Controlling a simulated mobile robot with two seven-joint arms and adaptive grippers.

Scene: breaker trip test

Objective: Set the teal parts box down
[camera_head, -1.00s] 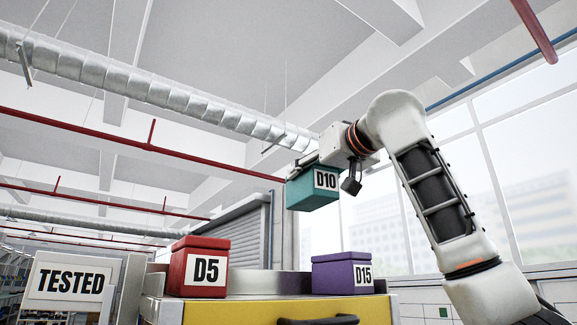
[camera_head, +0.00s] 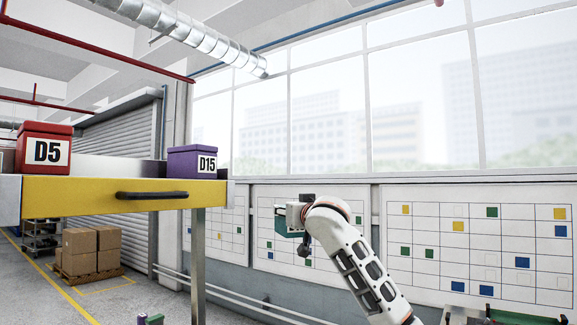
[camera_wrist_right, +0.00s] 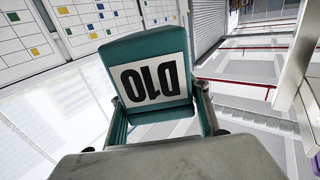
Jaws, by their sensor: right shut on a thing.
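The teal parts box (camera_head: 282,220), labelled D10, is held in the air by my right gripper (camera_head: 296,216), to the right of the yellow-fronted bench. In the head view the gripper and wrist hide most of the box. In the right wrist view the box (camera_wrist_right: 120,55) sits between the two fingers of my right gripper (camera_wrist_right: 162,118), with its D10 label upside down. Nothing shows touching the box from below. My left gripper is in neither view.
A red box D5 (camera_head: 45,134) and a purple box D15 (camera_head: 192,150) stand on the bench (camera_head: 75,203). Brown cartons (camera_head: 92,247) stand on the floor beyond. Wall charts (camera_head: 480,240) line the right. Some items (camera_head: 490,315) show at the bottom right edge.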

